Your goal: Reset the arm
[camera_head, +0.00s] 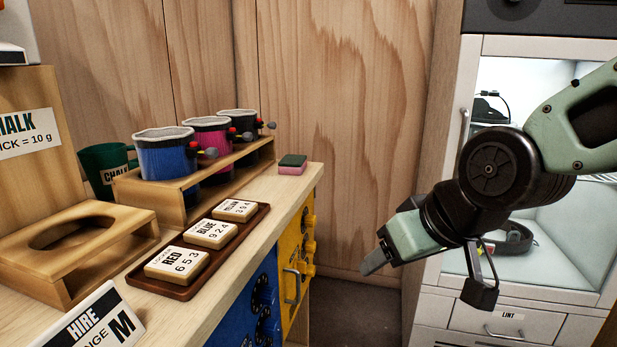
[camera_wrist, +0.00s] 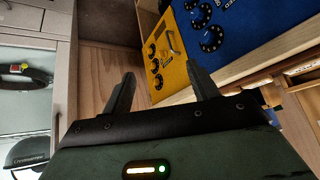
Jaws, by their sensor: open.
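My gripper (camera_head: 430,274) is in the air to the right of the wooden counter, in front of the open white cabinet. Its two fingers are spread wide with nothing between them. In the wrist view my gripper (camera_wrist: 160,88) also shows both fingers apart and empty, with the yellow and blue locker fronts beyond them. My arm comes in from the right edge in the head view and is bent at the elbow-like black joint.
The counter (camera_head: 238,262) holds a brown tray (camera_head: 137,283) with number blocks, a wooden rack (camera_head: 172,203) of chalk bags, and a sponge (camera_head: 292,165). Yellow locker (camera_head: 291,254) and blue locker (camera_head: 247,308) sit below. The cabinet (camera_head: 582,290) stands close behind my gripper.

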